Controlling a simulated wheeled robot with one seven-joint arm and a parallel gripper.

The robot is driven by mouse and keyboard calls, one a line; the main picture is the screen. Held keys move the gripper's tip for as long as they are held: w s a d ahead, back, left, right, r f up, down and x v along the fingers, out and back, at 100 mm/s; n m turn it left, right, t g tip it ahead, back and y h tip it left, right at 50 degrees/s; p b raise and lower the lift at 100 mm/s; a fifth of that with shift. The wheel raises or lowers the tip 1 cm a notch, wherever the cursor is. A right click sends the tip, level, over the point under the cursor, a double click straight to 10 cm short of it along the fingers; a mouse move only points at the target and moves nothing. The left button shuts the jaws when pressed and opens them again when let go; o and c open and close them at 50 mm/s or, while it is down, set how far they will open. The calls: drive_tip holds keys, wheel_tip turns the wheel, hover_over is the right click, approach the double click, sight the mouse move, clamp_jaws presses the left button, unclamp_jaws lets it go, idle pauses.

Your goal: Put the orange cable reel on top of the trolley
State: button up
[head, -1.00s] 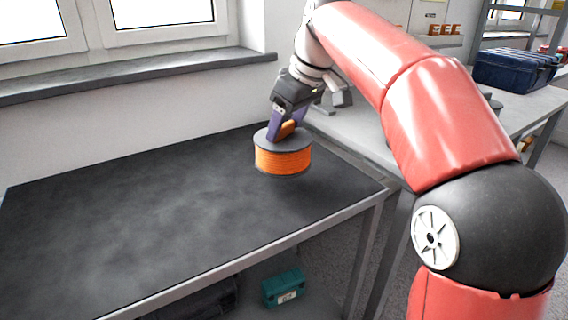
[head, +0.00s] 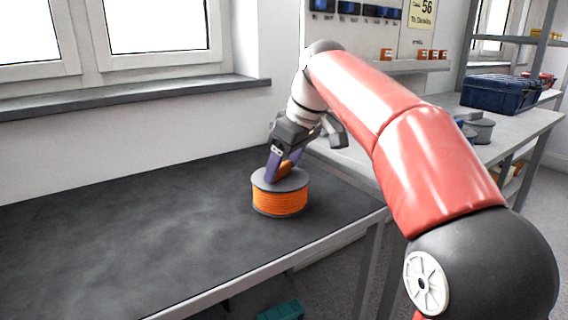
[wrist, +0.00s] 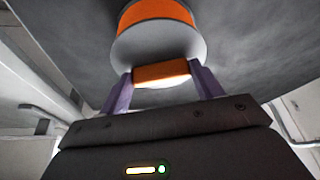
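The orange cable reel (head: 281,200) has grey flanges and is upright at the right end of the trolley's dark top (head: 150,225). Its lower edge looks to be on or just above that top; I cannot tell which. My gripper (head: 279,172) is over the reel, its purple fingers on either side of the orange grip piece on the upper flange. In the wrist view, the fingers of my gripper (wrist: 161,78) close on this orange piece, and the reel (wrist: 155,14) is beyond it.
A wall with a window sill (head: 130,98) runs behind the trolley. A grey bench (head: 520,125) with a dark blue case (head: 497,94) stands at the right. A teal box (head: 282,311) is below the trolley top. The left of the top is clear.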

drive_tip(key=o, duration=0.5)
drive_tip(key=shift+c, duration=0.2)
drive_tip(key=shift+r, duration=0.2)
drive_tip(key=p+v, duration=0.4)
drive_tip(key=v, duration=0.7)
drive_tip(key=shift+d+r, duration=0.15)
drive_tip(key=shift+r, duration=0.25)
drive_tip(key=shift+s, duration=0.1)
drive_tip(key=s+d+f+m+t+h, duration=0.1)
drive_tip(key=s+d+f+m, duration=0.2)
drive_tip(key=s+f, duration=0.5)
drive_tip(key=s+d+f+m+t+h, duration=0.1)
drive_tip(key=s+d+f+m, duration=0.3)
drive_tip(key=s+f, duration=0.3)
drive_tip(key=s+d+f+m+t+h, duration=0.1)
drive_tip(key=s+d+f+m, duration=0.3)
drive_tip(key=s+f, duration=0.4)
wheel_tip(320, 180, down, 3)
drive_tip(key=shift+s+d+r+h, duration=0.1)
drive_tip(key=shift+s+d+h, duration=0.2)
drive_tip(key=shift+s+h, duration=0.1)
